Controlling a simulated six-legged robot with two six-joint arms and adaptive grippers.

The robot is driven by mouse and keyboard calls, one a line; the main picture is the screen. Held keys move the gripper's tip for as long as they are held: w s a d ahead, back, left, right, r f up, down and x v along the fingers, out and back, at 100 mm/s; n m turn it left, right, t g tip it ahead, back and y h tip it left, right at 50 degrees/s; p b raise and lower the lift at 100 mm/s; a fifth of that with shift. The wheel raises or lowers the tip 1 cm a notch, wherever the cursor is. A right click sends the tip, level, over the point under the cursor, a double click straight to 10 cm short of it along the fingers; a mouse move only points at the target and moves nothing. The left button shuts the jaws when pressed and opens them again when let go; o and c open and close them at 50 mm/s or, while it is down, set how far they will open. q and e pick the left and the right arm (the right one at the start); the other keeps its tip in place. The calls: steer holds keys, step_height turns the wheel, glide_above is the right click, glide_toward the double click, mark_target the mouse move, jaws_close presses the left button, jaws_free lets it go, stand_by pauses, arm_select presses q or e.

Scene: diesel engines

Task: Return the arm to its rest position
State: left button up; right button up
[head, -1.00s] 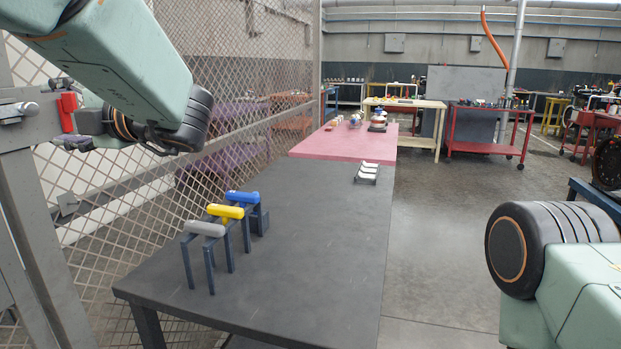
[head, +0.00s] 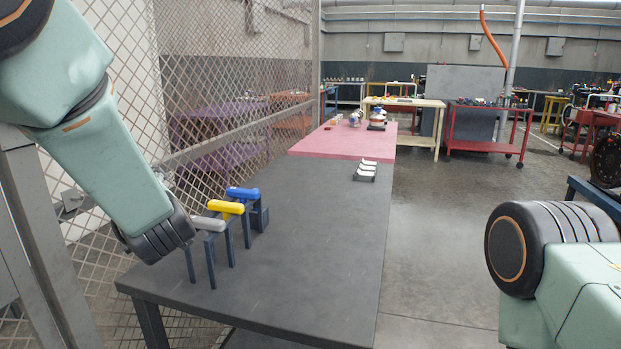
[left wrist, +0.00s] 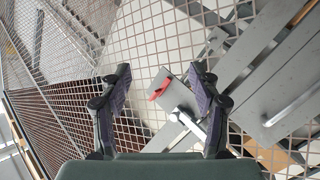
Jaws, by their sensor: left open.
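My left arm (head: 95,150), pale green with dark joints, reaches down from the upper left in the head view. Its dark wrist joint (head: 160,238) overlaps the left edge of the dark table, and its gripper is hidden there. In the left wrist view my left gripper (left wrist: 160,80) is open, its two fingers wide apart with nothing held. A red part (left wrist: 160,90) on a grey bracket shows beyond and between the fingers, apart from them. My right arm (head: 555,265) is at the lower right of the head view; its gripper is out of view.
The dark table (head: 310,240) carries a stand with grey (head: 207,223), yellow (head: 225,207) and blue (head: 243,194) handled tools beside my left wrist. A mesh fence (head: 240,90) runs along the left. The table's right half is mostly clear, with a small rack (head: 366,172) farther back.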

arm_select(q)
steer(key=s+d+f+m+g+h, duration=0.1)
steer(key=s+d+f+m+h, duration=0.15)
steer(key=f, duration=0.65)
steer(key=s+d+f+m+g+h, duration=0.15)
steer(key=f+m, duration=0.25)
steer(key=f, duration=0.5)
steer(key=s+d+f+m+g+h, duration=0.3)
steer(key=s+f+m+g+h, duration=0.15)
steer(key=s+f, duration=1.05)
steer(key=s+f+g, duration=0.2)
steer(key=s+f, duration=0.2)
steer(key=s, duration=0.4)
steer(key=s+d+f+m+g+h+b, duration=0.1)
steer(key=s+f, duration=0.3)
steer(key=s, duration=0.4)
steer(key=s+f+m+g+b, duration=0.1)
steer(key=s+f+g, duration=0.2)
steer(key=s+f, duration=0.2)
steer(key=s, duration=0.3)
steer(key=shift+d+g, duration=0.35)
steer(key=shift+g, duration=0.05)
